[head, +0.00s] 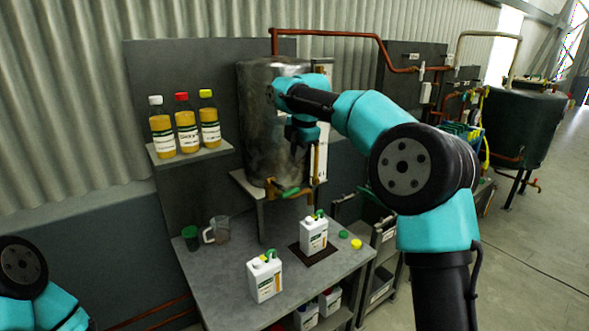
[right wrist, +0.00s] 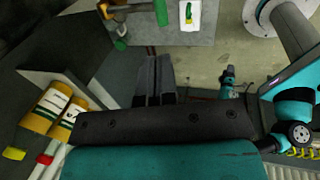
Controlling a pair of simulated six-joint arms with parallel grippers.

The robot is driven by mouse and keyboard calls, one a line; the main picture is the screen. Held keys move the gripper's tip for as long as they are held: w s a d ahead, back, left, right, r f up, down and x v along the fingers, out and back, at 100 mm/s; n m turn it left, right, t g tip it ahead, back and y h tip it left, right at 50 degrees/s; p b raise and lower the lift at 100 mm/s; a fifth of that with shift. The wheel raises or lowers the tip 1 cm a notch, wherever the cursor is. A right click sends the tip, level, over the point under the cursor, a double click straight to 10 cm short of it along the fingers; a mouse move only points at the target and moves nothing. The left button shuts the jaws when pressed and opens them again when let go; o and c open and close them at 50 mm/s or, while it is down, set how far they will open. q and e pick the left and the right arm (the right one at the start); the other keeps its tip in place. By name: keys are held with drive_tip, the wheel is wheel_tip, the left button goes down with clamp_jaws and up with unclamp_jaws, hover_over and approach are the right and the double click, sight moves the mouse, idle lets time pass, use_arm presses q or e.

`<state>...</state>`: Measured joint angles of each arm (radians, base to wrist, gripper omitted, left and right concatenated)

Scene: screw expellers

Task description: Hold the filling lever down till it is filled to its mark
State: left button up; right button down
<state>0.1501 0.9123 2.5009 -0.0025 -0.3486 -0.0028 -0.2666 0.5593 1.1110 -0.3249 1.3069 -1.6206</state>
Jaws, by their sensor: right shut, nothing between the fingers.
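The filling lever (head: 290,192) is a green handle on the brass tap at the foot of the metal tank (head: 262,125). A white jug with a green neck (head: 314,234) stands upright below the tap on a dark square pad (head: 313,253). My right gripper (head: 300,148) is in front of the tank, above the lever and apart from it. In the right wrist view its dark fingers (right wrist: 154,75) are together and empty. The lever (right wrist: 161,12) and brass tap show at that view's top edge. The jug's fill level is too small to read. My left gripper is out of view.
A second white jug (head: 264,277) stands at the table's front left. A clear measuring cup (head: 217,230) and a green cup (head: 190,237) are at the back left. Green and yellow caps (head: 356,244) lie right of the pad. Three bottles stand on a wall shelf (head: 190,154).

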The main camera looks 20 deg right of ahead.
sight(290, 191)
drive_tip(key=x, duration=1.3)
drive_tip(key=shift+w+f, duration=0.1)
drive_tip(key=shift+f, duration=0.15)
drive_tip(key=shift+a, duration=0.1)
